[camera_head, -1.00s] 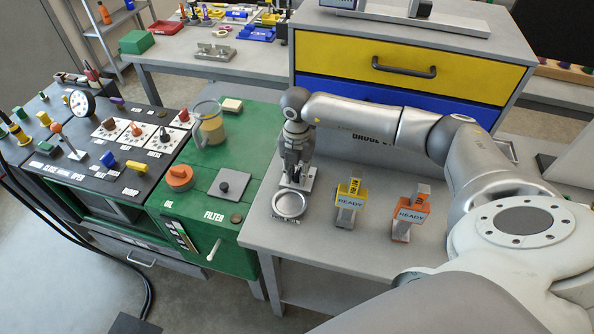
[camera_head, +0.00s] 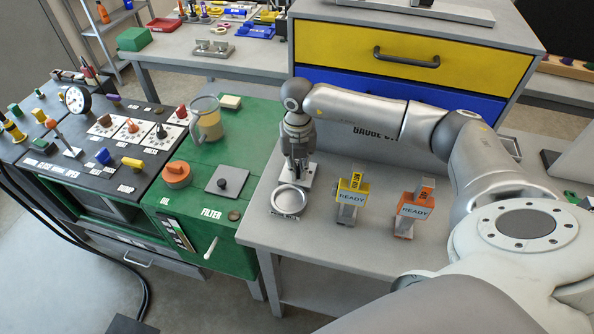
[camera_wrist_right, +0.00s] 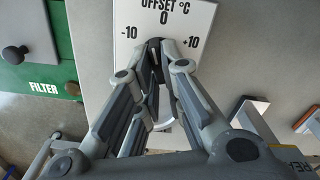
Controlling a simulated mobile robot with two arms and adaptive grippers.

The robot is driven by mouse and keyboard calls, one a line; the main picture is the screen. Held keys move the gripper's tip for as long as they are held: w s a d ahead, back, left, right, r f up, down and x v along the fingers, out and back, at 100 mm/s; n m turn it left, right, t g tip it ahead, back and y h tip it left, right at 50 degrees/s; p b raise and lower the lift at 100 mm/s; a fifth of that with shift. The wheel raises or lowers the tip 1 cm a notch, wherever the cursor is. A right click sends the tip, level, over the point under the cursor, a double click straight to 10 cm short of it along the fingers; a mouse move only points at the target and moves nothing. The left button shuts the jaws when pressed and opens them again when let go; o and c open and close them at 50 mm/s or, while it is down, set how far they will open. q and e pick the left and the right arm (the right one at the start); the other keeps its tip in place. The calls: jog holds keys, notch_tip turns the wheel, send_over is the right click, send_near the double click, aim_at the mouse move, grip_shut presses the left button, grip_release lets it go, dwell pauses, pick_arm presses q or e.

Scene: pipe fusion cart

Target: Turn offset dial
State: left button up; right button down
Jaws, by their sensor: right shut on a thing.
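The offset dial's white plate (camera_wrist_right: 199,20) fills the top middle of the right wrist view, marked "OFFSET °C", -10, 0 and +10. Its dark knob (camera_wrist_right: 154,46) sits below the 0 and is partly hidden by my fingers. My right gripper (camera_wrist_right: 157,70) points at the plate with its fingers shut around the knob. In the head view the right gripper (camera_head: 297,168) reaches down onto the small pale plate (camera_head: 310,177) on the grey bench, behind a round dish. The exact setting of the dial is hard to read. My left gripper is not in view.
The round metal dish (camera_head: 288,200) lies just in front of the dial. Yellow (camera_head: 351,190) and orange (camera_head: 414,211) READY-tagged items stand to the right. The green filter unit (camera_head: 243,150) is at the left, and the drawer cabinet (camera_head: 405,60) stands behind.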

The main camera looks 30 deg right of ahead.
jog(key=n+b, duration=0.3)
jog(key=n, duration=0.1)
jog(key=shift+d+f, duration=0.1)
jog(key=shift+d, duration=0.05)
jog(key=shift+d+n+b, duration=0.15)
jog(key=shift+n+b, duration=0.7)
jog(key=shift+n, duration=0.95)
jog(key=shift+r, duration=0.2)
jog(key=c, duration=1.6)
grip_release()
jog(key=shift+o, duration=0.2)
jog(key=shift+f, duration=0.1)
notch_tip(320, 180, up, 12)
